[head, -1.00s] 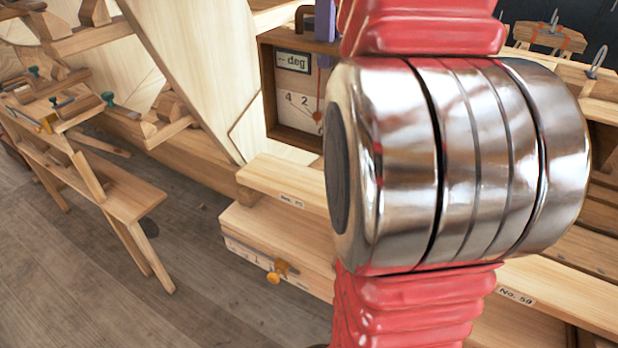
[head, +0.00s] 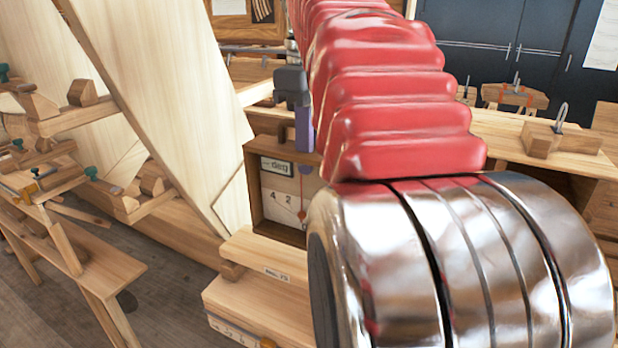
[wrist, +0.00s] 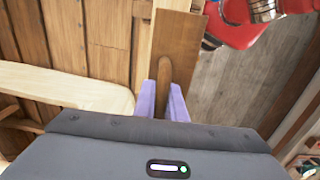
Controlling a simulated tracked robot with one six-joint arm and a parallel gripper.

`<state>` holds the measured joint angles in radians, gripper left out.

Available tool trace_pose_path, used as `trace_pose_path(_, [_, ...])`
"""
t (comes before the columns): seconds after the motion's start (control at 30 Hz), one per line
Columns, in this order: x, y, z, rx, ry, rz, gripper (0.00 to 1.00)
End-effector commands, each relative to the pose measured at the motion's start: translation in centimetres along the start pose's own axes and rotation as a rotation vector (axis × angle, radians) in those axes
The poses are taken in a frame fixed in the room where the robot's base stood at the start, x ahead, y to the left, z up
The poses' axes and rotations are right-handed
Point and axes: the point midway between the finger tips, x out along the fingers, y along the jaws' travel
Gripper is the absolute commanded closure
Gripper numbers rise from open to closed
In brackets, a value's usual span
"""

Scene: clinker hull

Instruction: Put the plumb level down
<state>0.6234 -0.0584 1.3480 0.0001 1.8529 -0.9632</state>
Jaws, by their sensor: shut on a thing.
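The plumb level (head: 258,213) is a brown wooden box with a pale dial face, a "-- deg" plate and a red pointer. My gripper (head: 303,128) has purple fingers, shut on the level's top handle; the level looks upright. In the wrist view, the purple fingers of my gripper (wrist: 164,100) pinch the rounded handle on the level's brown top (wrist: 177,38). The level's base is close above or on the labelled pale wooden block (head: 262,262); I cannot tell if they touch. My red and chrome arm hides the level's right side.
A pale planked hull (head: 170,70) rises just left of the level. A trestle bench with clamps (head: 95,265) stands farther left. On the right, a long wooden bench (head: 510,135) carries a block with a metal loop (head: 560,135). Dark cabinets (head: 490,45) stand behind.

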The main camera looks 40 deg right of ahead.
Motion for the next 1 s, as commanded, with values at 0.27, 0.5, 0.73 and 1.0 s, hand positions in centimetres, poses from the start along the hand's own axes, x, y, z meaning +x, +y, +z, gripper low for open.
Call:
trace_pose_path(0.27, [0.4,0.0,-0.1,-0.001,0.001,0.001,1.0])
trace_pose_path(0.5, [1.1,0.0,0.0,-0.001,0.0,0.0,1.0])
trace_pose_path(0.73, [3.7,-0.1,-0.1,-0.002,0.0,0.0,1.0])
trace_pose_path(1.0, [4.6,-0.1,-0.1,-0.003,0.001,0.002,1.0])
